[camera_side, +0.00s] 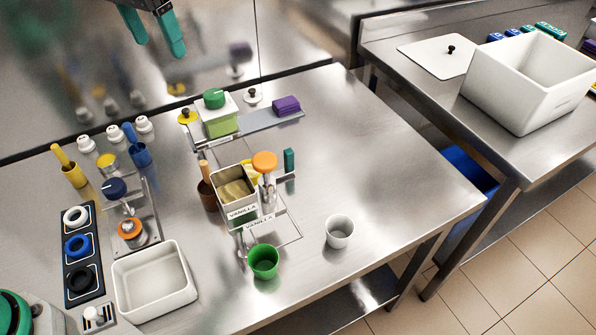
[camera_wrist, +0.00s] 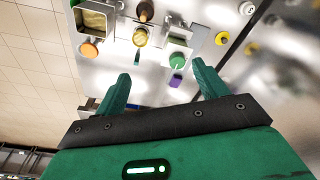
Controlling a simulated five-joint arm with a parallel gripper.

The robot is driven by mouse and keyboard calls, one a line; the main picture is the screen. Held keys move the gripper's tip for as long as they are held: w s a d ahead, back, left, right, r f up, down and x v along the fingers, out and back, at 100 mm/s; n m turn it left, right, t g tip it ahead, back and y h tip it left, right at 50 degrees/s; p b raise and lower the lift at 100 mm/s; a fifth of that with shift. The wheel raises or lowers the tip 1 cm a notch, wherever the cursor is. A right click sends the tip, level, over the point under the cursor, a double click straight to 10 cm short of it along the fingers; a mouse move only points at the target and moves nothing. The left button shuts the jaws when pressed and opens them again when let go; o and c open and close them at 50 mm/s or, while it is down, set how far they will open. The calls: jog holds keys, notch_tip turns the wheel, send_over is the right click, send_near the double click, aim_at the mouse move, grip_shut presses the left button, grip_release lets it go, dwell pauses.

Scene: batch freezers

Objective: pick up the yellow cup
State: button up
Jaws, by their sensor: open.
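The yellow cup (camera_wrist: 140,38) shows in the wrist view near the top centre, between the brown wooden-handled tool and my open fingers. In the side view the yellow cup (camera_side: 251,169) is mostly hidden behind the metal vanilla container and the orange-topped dispenser. My gripper (camera_side: 161,42) is high at the top left of the side view, well above and apart from the cup. Its green fingers also show in the wrist view (camera_wrist: 161,70), spread wide with nothing between them.
A metal vanilla container (camera_side: 234,188) and an orange-topped dispenser (camera_side: 266,175) stand close to the cup. A green-knobbed box (camera_side: 220,118) and a purple block (camera_side: 286,105) stand behind. A green cup (camera_side: 264,262) and white cup (camera_side: 339,231) are in front. The counter's right side is clear.

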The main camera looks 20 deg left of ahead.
jog(key=w+d+f+m+g, duration=0.1)
jog(key=w+d+f, duration=0.3)
jog(key=d, duration=0.4)
send_over(249, 169)
jog(key=s+d, duration=0.1)
jog(key=s, duration=0.1)
notch_tip(249, 169, down, 20)
jog(key=shift+w+d+f+g+y, duration=0.1)
jog(key=shift+f+g+y, duration=0.05)
jog(key=shift+f, duration=0.4)
jog(key=shift+w+f+g+y, duration=0.1)
jog(key=shift+f+g+y, duration=0.05)
jog(key=shift+f, duration=0.4)
jog(key=shift+f, duration=0.1)
jog(key=shift+s+f, duration=0.1)
jog(key=shift+f, duration=2.4)
jog(key=shift+c, duration=0.2)
jog(key=c, duration=1.1)
